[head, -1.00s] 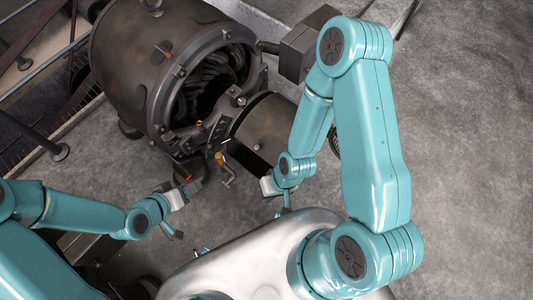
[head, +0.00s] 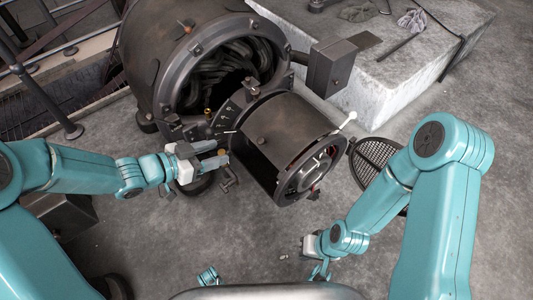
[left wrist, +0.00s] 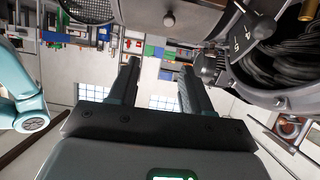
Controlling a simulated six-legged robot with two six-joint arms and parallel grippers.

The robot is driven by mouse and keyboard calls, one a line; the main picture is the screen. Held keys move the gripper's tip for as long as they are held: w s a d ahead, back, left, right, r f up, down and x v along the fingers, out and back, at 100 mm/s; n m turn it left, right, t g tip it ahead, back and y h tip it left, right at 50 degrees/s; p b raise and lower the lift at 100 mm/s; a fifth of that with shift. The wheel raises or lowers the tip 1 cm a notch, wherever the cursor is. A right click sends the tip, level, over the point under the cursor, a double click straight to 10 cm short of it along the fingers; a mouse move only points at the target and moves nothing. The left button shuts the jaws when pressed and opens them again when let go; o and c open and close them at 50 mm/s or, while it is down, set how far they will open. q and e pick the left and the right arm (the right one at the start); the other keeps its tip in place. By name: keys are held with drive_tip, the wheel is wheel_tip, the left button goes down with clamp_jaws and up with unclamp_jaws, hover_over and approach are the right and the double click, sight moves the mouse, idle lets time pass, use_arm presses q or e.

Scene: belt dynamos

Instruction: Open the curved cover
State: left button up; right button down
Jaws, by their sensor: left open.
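The curved cover (head: 285,130) is a dark metal shell with a small knob, in front of the dynamo's open end in the head view. It seems to lie closed over the smaller cylinder. Its dark surface and knob also seem to show at the top of the left wrist view (left wrist: 185,12). My left gripper (head: 220,154) is left of the cover, beside small brass fittings, and looks apart from the cover. In the left wrist view its fingers (left wrist: 159,66) are spread with nothing between. My right gripper (head: 319,268) is low, below the cover; its jaws are unclear.
The big dynamo housing (head: 150,60) stands behind the cover. A grey box (head: 332,66) sticks out to its right. A round mesh grille (head: 377,158) stands right of the cover. A concrete block (head: 415,75) is at the back right. The floor in front is fairly clear.

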use_arm(q)
drive_tip(key=f+b, duration=0.2)
drive_tip(key=b, duration=0.5)
approach(261, 140)
drive_tip(key=x, duration=0.7)
drive_tip(key=shift+w+d+f, duration=0.25)
drive_tip(key=shift+f, duration=0.05)
drive_tip(key=shift+w+d, duration=0.25)
drive_tip(key=shift+d, duration=0.1)
clamp_jaws()
use_arm(e)
wheel_tip(261, 140, down, 8)
drive_tip(key=w, duration=0.1)
drive_tip(key=shift+d, duration=0.3)
